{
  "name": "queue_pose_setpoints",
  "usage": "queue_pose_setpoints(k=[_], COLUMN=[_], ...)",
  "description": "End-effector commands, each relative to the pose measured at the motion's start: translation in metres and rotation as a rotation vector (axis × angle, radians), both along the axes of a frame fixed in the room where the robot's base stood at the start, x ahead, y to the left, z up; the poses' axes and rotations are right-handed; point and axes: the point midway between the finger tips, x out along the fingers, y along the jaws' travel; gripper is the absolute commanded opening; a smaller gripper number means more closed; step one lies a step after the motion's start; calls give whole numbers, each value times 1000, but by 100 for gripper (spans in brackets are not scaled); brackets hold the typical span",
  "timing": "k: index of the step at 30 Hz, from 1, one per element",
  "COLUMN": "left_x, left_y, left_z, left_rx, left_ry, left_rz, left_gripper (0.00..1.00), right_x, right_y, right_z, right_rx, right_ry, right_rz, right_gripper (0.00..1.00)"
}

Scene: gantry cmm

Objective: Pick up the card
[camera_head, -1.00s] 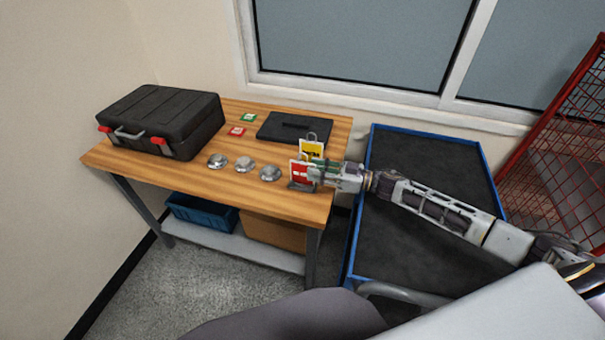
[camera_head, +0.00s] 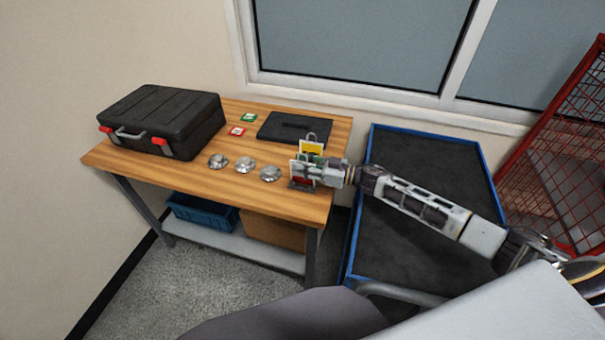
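Upright cards stand at the right end of the wooden table: a yellow and white card (camera_head: 311,148) behind, and a red and white card (camera_head: 301,181) in front, partly hidden by my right gripper (camera_head: 310,168). They sit at a small dark stand (camera_head: 301,187). My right gripper comes in from the right and overlaps these cards; its fingers are too small to tell whether they are open or shut, or touching a card. My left gripper is not in view.
The wooden table (camera_head: 210,180) also holds a black case (camera_head: 160,115), a dark flat plate (camera_head: 290,128) and three silver discs (camera_head: 245,165). A blue-edged cart (camera_head: 425,148) stands to its right, under my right arm. A red mesh fence (camera_head: 560,160) is at far right.

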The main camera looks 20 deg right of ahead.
Motion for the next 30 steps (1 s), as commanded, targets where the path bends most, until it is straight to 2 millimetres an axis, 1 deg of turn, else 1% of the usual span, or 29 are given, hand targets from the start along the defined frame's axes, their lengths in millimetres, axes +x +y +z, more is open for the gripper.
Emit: queue_pose_setpoints(k=[9, 16, 30], left_x=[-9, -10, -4], left_y=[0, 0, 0], left_z=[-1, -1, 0], left_rx=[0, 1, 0], left_ry=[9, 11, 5], left_rz=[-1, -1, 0], left_gripper=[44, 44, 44], right_x=[0, 0, 0], right_y=[0, 0, 0], right_z=[0, 0, 2], right_rx=[0, 0, -1], right_ry=[0, 0, -1], right_rz=[0, 0, 0], right_gripper=[29, 0, 0])
